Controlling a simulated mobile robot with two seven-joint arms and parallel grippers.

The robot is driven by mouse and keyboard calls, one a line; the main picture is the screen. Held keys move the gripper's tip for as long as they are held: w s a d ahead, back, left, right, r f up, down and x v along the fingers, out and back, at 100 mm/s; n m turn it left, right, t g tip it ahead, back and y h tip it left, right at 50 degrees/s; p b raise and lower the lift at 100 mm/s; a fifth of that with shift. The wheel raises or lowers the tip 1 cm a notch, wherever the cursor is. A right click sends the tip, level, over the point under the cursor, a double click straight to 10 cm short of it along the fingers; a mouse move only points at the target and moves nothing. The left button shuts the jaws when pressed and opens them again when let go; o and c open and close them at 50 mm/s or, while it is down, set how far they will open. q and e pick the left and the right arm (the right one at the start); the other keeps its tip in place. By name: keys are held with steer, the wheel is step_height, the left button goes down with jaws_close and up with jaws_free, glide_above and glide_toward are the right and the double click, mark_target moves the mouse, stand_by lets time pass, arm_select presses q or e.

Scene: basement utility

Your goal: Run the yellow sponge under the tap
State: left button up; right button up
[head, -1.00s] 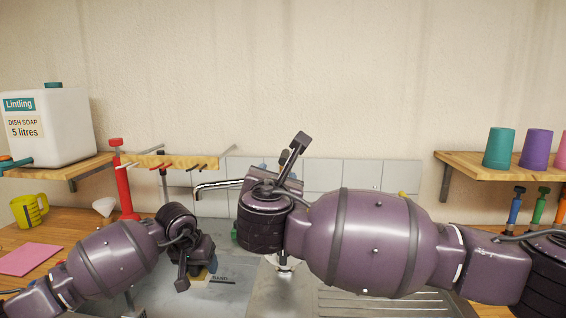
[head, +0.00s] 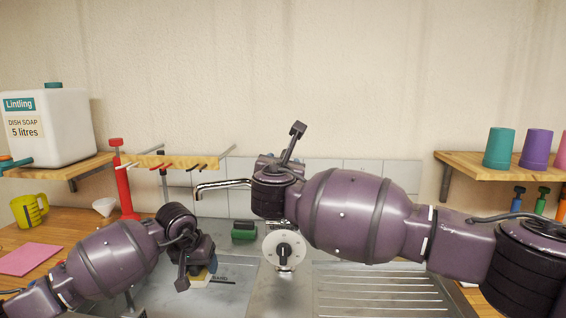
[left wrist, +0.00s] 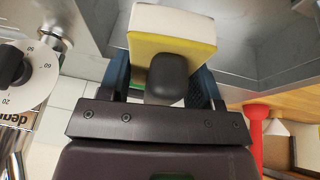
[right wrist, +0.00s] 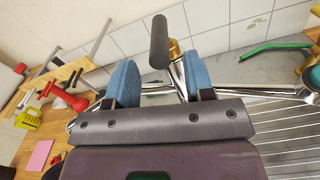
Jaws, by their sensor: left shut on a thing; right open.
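The yellow sponge (left wrist: 172,45), yellow with a pale face, is held between the blue pads of my left gripper (left wrist: 162,78). In the head view the sponge (head: 201,279) shows low over the steel sink, below and left of the tap's spout. The chrome tap spout (head: 222,184) reaches left over the sink; no water shows from it. My right gripper (right wrist: 155,82) is open, with chrome tap parts (right wrist: 179,78) showing between and beyond its pads. Contact cannot be told.
The ribbed drainer (head: 380,290) is clear. Soap jug (head: 50,130), red stand (head: 125,185) and yellow mug (head: 29,210) are left.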

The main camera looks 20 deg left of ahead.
steer(key=shift+x, duration=1.4)
jaws_close()
